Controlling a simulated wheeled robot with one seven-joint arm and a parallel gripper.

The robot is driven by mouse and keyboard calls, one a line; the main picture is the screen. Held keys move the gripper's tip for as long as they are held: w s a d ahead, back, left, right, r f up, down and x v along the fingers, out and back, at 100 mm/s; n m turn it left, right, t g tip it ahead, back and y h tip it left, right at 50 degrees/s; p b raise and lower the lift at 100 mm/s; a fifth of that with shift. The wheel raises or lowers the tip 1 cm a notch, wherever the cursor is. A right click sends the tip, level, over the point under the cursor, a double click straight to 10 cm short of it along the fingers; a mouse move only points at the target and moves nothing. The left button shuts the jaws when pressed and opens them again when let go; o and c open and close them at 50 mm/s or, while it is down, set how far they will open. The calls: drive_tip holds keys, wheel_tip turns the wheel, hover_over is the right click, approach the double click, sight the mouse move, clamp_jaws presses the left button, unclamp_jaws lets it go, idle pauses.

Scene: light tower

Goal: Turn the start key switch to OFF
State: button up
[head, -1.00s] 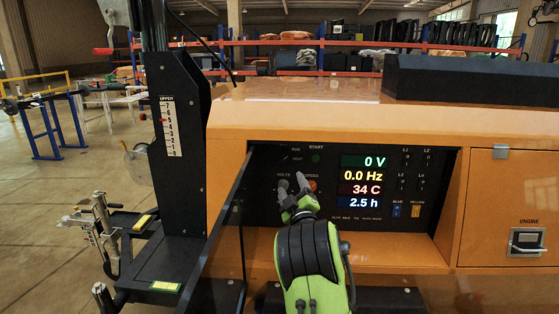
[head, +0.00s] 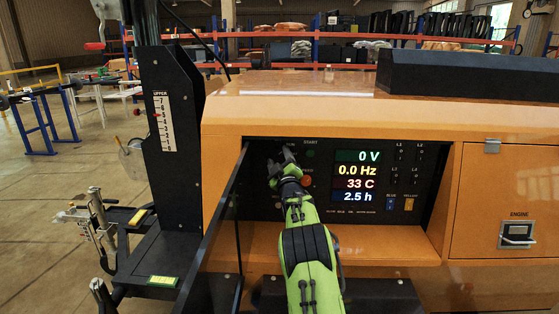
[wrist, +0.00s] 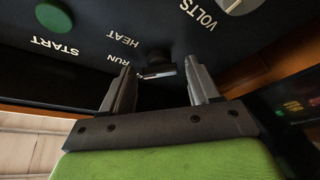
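The start key switch (wrist: 156,60) is a dark round switch with a flat key in the wrist view, beside the RUN and HEAT labels. The OFF mark is not readable. My gripper (wrist: 158,80) is open, one finger on each side of the key, with gaps showing at both sides. I cannot tell how deep the key sits between the fingertips. In the head view my gripper (head: 283,160) is at the upper left of the dark control panel (head: 340,222) and hides the switch.
A green START button (wrist: 55,16) and the grey VOLTS knob (wrist: 238,5) flank the switch in the wrist view. A red-orange button (head: 307,181) is right of my gripper. The open dark panel door (head: 215,225) stands close on the left. A lit display (head: 357,176) is to the right.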

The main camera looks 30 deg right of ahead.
drive_tip(key=c, duration=0.9)
drive_tip(key=shift+o, duration=0.2)
drive_tip(key=shift+n+b, duration=0.3)
drive_tip(key=shift+n, duration=0.2)
drive_tip(key=n+y+b, duration=0.1)
drive_tip(key=n+y, duration=0.1)
drive_tip(key=n, duration=0.2)
drive_tip(key=shift+r+g, duration=0.15)
drive_tip(key=shift+g, duration=0.25)
drive_tip(key=shift+r+n+g+y, duration=0.1)
drive_tip(key=shift+n+g+y, duration=0.25)
drive_tip(key=shift+n, duration=0.8)
drive_tip(key=shift+r+n+g+y, duration=0.15)
drive_tip(key=shift+n+g, duration=0.3)
drive_tip(key=shift+n, duration=0.7)
drive_tip(key=o, duration=1.1)
drive_tip(key=shift+c, duration=0.2)
